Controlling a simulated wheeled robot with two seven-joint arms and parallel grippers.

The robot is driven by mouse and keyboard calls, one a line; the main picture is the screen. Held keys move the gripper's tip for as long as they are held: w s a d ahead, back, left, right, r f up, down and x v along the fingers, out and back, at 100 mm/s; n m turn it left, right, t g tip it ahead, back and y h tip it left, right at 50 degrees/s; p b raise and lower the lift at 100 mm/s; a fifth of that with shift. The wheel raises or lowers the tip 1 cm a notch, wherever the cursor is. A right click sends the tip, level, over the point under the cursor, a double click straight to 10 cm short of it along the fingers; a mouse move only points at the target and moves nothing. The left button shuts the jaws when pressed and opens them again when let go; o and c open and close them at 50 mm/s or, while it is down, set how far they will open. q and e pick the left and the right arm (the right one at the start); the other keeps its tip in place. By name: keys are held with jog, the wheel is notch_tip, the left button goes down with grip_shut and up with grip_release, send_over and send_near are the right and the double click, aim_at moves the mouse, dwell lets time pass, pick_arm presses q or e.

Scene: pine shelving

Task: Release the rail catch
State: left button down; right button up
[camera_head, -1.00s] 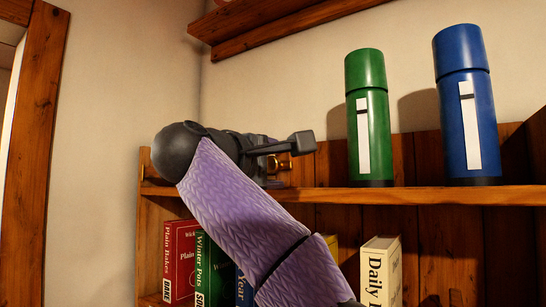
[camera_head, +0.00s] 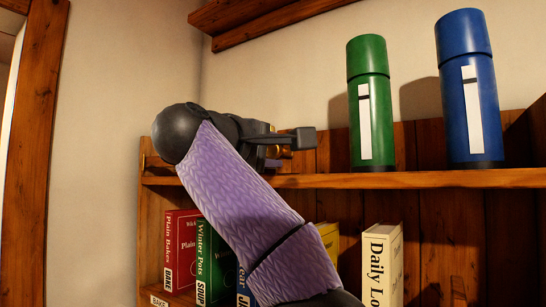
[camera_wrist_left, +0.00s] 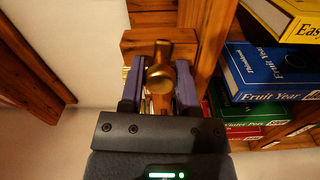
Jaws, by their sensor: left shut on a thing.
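The rail catch is a brass piece (camera_head: 282,153) at the left end of the upper shelf, mostly hidden behind my left gripper in the head view. In the left wrist view its rounded brass knob (camera_wrist_left: 160,75) sits between the two fingers, in front of a wooden block. My left gripper (camera_head: 286,148) reaches in from the left above the shelf edge. In the left wrist view my left gripper (camera_wrist_left: 160,92) is shut on the brass catch, a finger on each side. My right gripper is not in view.
A green flask (camera_head: 371,105) and a blue flask (camera_head: 470,90) stand upright on the upper shelf (camera_head: 400,180), right of my gripper. Several books, such as the cream one (camera_head: 382,262), stand on the shelf below. A wooden frame (camera_head: 35,150) stands at the far left.

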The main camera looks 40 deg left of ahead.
pick_arm(q)
jog(key=m+b, duration=0.2)
jog(key=m, duration=0.1)
jog(key=shift+f+m, duration=0.3)
jog(key=m+b, duration=0.2)
jog(key=m, duration=0.2)
jog(key=shift+r+m, duration=0.1)
jog(key=shift+m, duration=0.2)
jog(key=m+b, duration=0.1)
jog(key=m, duration=0.3)
jog(key=shift+r+m+b, duration=0.15)
jog(key=shift+m+b, duration=0.2)
jog(key=shift+m, duration=1.45)
jog(key=shift+c, duration=1.8)
grip_release()
jog(key=shift+m, duration=0.3)
